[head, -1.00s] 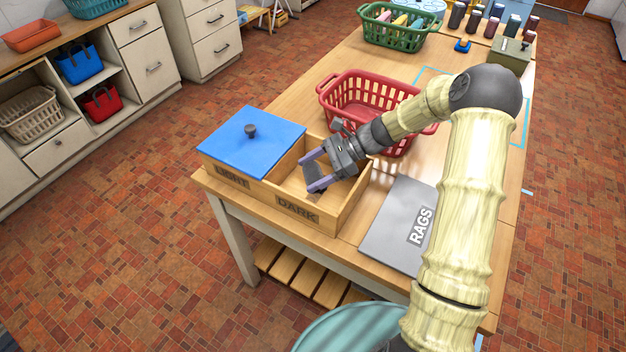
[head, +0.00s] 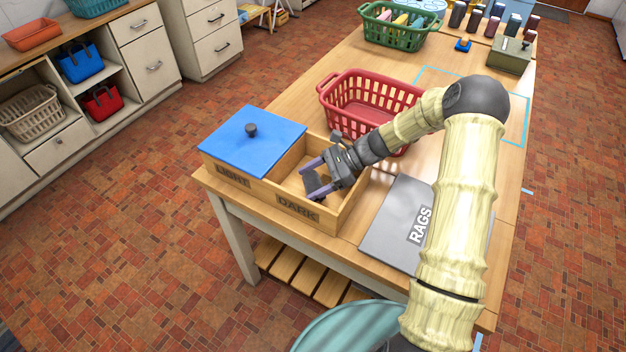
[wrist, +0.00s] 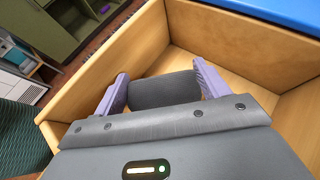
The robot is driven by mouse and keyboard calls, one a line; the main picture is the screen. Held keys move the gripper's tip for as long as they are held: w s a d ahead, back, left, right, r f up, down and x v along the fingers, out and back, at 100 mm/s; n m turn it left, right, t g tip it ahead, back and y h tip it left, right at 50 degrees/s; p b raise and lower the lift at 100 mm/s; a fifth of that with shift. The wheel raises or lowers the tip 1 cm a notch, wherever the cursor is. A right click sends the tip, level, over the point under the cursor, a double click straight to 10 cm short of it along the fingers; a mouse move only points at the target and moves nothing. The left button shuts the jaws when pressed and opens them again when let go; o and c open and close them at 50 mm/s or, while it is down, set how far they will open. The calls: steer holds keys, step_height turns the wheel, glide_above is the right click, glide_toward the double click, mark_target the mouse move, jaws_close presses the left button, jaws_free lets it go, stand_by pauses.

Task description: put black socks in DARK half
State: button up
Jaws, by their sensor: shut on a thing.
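A wooden box (head: 330,222) stands at the table's near left corner, its front labelled LIGHT and DARK. A blue lid (head: 245,142) with a dark knob covers the LIGHT half. The DARK half is uncovered. My gripper (head: 314,187) is inside the DARK half, below its rim, with purple fingers. In the wrist view the gripper (wrist: 163,90) is shut on a dark grey-black rolled bundle, the black socks (wrist: 165,89), with the wooden walls and floor around it. The socks also show dark between the fingers in the head view (head: 311,181).
A red basket (head: 325,100) stands just behind the box and looks empty where visible. A grey RAGS panel (head: 395,225) lies right of the box. A green basket with coloured cloths (head: 366,31) and several bottles are at the far end.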

steer(key=shift+s+d+f, duration=0.1)
steer(key=shift+s+f, duration=0.15)
steer(key=shift+f, duration=0.3)
steer(key=o, duration=1)
steer(key=shift+f, duration=0.1)
steer(key=shift+a+r+b+v, duration=0.15)
steer(key=shift+r+b+v, duration=0.1)
steer(key=shift+v, duration=1.9)
steer(key=shift+a+r+b+v, duration=0.1)
steer(key=shift+r+b+v, duration=0.15)
steer(key=shift+v, duration=1.9)
steer(key=shift+a+r+b+v, duration=0.15)
steer(key=shift+r+b+v, duration=0.1)
steer(key=shift+v, duration=1.9)
steer(key=shift+w, duration=0.15)
